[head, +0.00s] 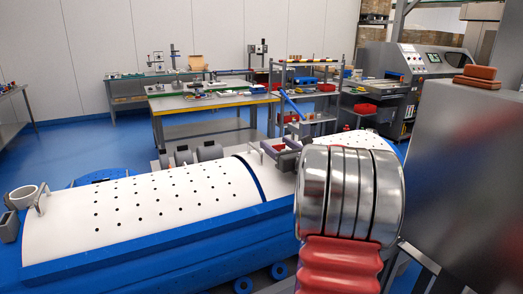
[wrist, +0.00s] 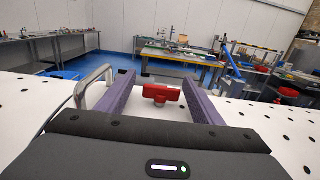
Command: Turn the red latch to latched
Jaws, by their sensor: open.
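My gripper (wrist: 159,80) is open, with one purple finger to the left of the latch and one to the right. There is a visible gap on each side, and I see no contact.
A metal handle (wrist: 95,88) stands just left of my left finger. Another handle (head: 41,197) is at the lid's left end. The lid sits on a blue tub body (head: 150,258). Workbenches (head: 215,100) stand behind; a grey cabinet (head: 465,170) is at right.

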